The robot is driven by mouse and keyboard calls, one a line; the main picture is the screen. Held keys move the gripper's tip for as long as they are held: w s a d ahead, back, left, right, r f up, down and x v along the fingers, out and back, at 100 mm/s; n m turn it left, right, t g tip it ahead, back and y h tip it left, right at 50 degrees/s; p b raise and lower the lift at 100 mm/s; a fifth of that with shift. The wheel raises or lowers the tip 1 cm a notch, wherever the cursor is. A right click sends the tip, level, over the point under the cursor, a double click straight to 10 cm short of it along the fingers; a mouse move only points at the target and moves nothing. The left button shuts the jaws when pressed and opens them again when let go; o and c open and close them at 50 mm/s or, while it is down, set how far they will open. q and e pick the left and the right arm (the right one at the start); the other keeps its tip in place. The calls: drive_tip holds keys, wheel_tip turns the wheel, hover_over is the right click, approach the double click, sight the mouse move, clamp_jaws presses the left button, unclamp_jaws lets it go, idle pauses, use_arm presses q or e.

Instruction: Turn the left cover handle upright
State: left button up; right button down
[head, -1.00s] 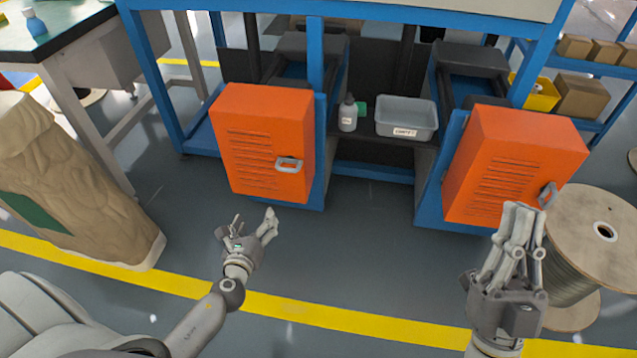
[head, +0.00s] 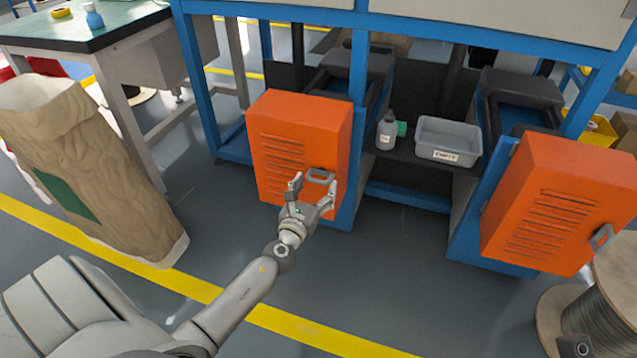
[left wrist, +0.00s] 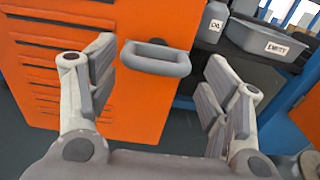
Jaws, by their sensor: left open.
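The left orange cover (head: 292,150) has vent slots and a grey loop handle (head: 320,176) near its lower right. The handle lies sideways, its long side roughly horizontal. My left gripper (head: 313,192) is open just in front of the handle. In the left wrist view the handle (left wrist: 156,58) sits between the spread fingers of the gripper (left wrist: 158,85), a little beyond the tips, and nothing visibly touches it. My right gripper is not recognisable in the head view; only a small dark part shows at the lower right edge.
The right orange cover (head: 560,205) has its own handle (head: 601,237). A grey bin (head: 447,140) and a bottle (head: 386,132) stand on the shelf between the covers. A cable spool (head: 600,300) is at right, a brown sack (head: 85,170) at left. The floor between is clear.

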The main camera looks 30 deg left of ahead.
use_arm(q)
drive_tip(key=shift+x, duration=1.3)
drive_tip(key=c, duration=0.8)
